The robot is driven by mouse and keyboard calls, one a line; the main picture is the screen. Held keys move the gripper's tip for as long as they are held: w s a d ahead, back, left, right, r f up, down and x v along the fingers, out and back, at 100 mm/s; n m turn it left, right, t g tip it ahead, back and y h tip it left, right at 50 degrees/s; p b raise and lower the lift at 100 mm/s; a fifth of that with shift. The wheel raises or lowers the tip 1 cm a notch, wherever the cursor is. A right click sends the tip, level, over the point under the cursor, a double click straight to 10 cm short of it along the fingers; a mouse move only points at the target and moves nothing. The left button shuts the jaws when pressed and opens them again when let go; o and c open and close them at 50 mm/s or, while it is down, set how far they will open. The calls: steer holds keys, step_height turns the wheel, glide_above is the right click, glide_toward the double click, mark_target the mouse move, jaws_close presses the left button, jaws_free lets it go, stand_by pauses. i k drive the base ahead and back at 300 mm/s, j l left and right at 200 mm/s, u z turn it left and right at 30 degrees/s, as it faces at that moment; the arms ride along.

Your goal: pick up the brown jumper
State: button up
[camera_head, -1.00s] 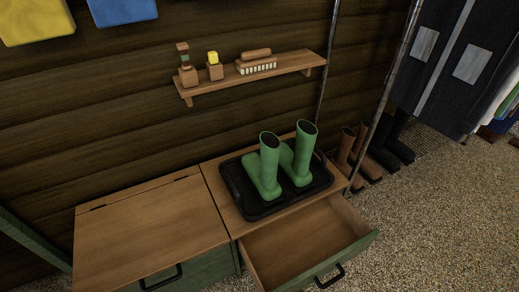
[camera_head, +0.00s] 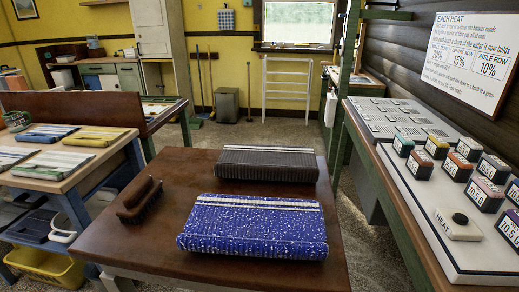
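My gripper is not in view.
A wooden brush (camera_head: 140,200) lies on the table's left part. At right a long bench holds several numbered blocks (camera_head: 487,194) and a grey panel (camera_head: 395,120). At left another table (camera_head: 75,170) carries folded cloths. Floor shows beyond the middle table.

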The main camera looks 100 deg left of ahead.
mark_target(253, 161)
steer(key=u, duration=0.45)
steer(key=k+u, duration=0.1)
steer(key=u, duration=0.35)
steer(key=j+u, duration=0.1)
steer(key=u, duration=0.35)
steer(key=k+u, duration=0.1)
steer(key=u, duration=0.35)
steer(key=j+u, duration=0.15)
steer(key=u, duration=0.3)
steer(key=i+z, duration=0.2)
steer(key=z, duration=1.5)
steer(key=l+z, duration=0.1)
steer(key=z, duration=0.35)
steer(key=k+l+z, duration=0.1)
steer(key=z, duration=0.35)
steer(key=l+z, duration=0.15)
steer(key=z, duration=0.35)
steer(key=u, duration=0.45)
steer(key=j+u, duration=0.1)
steer(key=u, duration=0.4)
steer(key=i+u, duration=0.1)
steer(key=u, duration=0.8)
steer(key=k+u, duration=0.15)
steer(key=u, duration=1.1)
